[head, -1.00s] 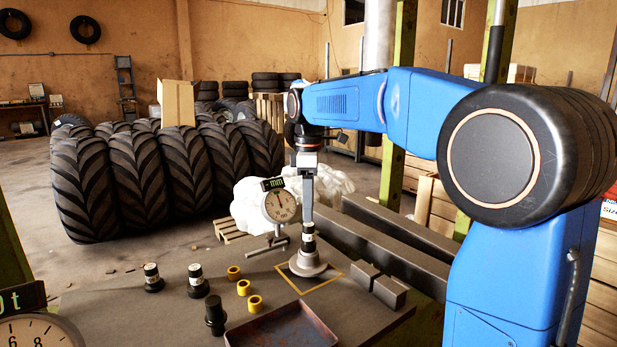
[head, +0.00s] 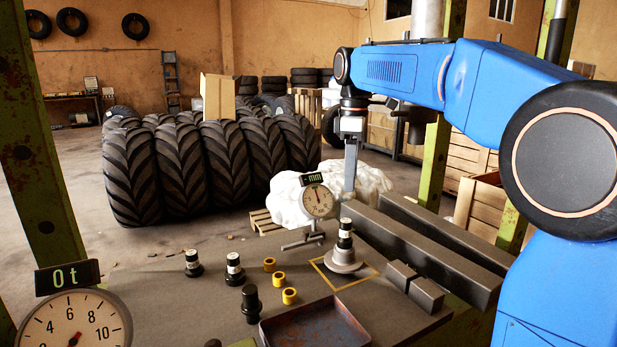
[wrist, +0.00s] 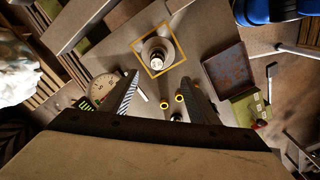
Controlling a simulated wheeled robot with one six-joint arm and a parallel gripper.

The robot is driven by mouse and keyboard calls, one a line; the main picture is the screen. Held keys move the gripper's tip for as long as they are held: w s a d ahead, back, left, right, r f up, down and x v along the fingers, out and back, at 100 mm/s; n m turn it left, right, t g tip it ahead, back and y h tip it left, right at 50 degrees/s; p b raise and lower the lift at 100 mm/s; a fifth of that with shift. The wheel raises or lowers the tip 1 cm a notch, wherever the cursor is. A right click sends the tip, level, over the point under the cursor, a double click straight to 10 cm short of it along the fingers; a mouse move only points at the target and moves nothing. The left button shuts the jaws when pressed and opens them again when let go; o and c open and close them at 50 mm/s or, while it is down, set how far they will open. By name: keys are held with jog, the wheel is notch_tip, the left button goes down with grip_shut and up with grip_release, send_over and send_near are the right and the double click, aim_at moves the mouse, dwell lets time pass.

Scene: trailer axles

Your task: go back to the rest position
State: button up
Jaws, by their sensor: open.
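My gripper (head: 349,180) hangs pointing down from the blue arm, open and empty. It is above and apart from a black pin with a white band (head: 345,232), which stands upright on a round grey base (head: 343,260) inside a yellow square outline on the bench. In the wrist view my gripper's two fingers (wrist: 160,90) are spread. The pin (wrist: 157,62) and grey base (wrist: 166,45) show beyond the fingertips, with nothing between the fingers.
Two banded black pins (head: 193,264) (head: 234,269), a plain black one (head: 251,305) and three yellow rings (head: 278,279) stand on the bench. A dial gauge (head: 318,201) stands close left of the gripper. A rusty tray (head: 316,330), grey blocks (head: 426,295) and long beams (head: 430,245) are nearby.

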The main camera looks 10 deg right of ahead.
jog(key=s+d+f+m+t, duration=0.2)
jog(key=s+f+m, duration=0.4)
jog(key=s+f, duration=0.6)
jog(key=s+d+f+m+t, duration=0.2)
jog(key=s+d+f+m, duration=0.2)
jog(key=s+f+m, duration=0.3)
jog(key=s+f, duration=0.2)
jog(key=s, duration=0.4)
jog(key=s+f, duration=0.3)
jog(key=s, duration=0.4)
jog(key=shift+s+d+m+t, duration=0.2)
jog(key=shift+d+m+t, duration=0.1)
jog(key=shift+r, duration=0.1)
